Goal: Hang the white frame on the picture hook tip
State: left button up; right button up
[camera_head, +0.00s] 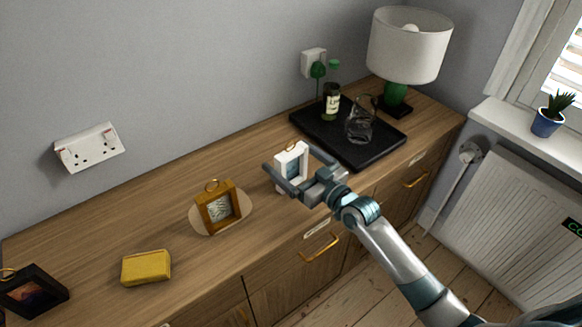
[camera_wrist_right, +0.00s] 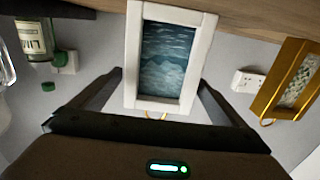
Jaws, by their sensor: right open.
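The white frame (camera_head: 292,165) stands upright on the wooden sideboard, with a small gold ring at its top and a blue picture inside. My right gripper (camera_head: 290,158) is open, with one finger on each side of the white frame. In the right wrist view the white frame (camera_wrist_right: 134,55) appears upside down between the two spread fingers of the right gripper (camera_wrist_right: 160,79), with gaps beside it. Its ring shows at the bottom there. I see no picture hook in either view. My left gripper is not in view.
A gold frame (camera_head: 217,210) on a round mat (camera_head: 244,203), a yellow block (camera_head: 146,268) and a dark frame (camera_head: 34,292) stand to the left. A black tray (camera_head: 372,152) holds a bottle (camera_head: 332,103) and glass jug (camera_head: 361,123). A lamp (camera_head: 408,48) stands behind.

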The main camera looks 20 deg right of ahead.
aim_at(294, 152)
jog(key=c, duration=0.3)
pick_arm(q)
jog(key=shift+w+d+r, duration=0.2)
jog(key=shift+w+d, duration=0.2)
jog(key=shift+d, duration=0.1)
pick_arm(e)
jog(key=c, duration=1)
jog(key=shift+r, duration=0.1)
jog(key=shift+r, duration=0.55)
jog(key=r, duration=0.3)
jog(key=shift+s+d+r, duration=0.1)
jog(key=shift+s+d, duration=0.15)
jog(key=shift+s, duration=0.05)
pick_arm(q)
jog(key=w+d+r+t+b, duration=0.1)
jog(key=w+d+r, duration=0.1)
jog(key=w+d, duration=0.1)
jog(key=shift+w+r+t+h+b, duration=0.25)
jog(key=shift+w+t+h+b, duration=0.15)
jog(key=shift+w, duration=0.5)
pick_arm(e)
jog(key=s+d+r, duration=0.2)
jog(key=s, duration=0.1)
jog(key=s+d+r, duration=0.4)
jog(key=s, duration=0.1)
jog(key=shift+s+d+r, duration=0.2)
jog(key=shift+s+r, duration=0.1)
jog(key=shift+s, duration=0.05)
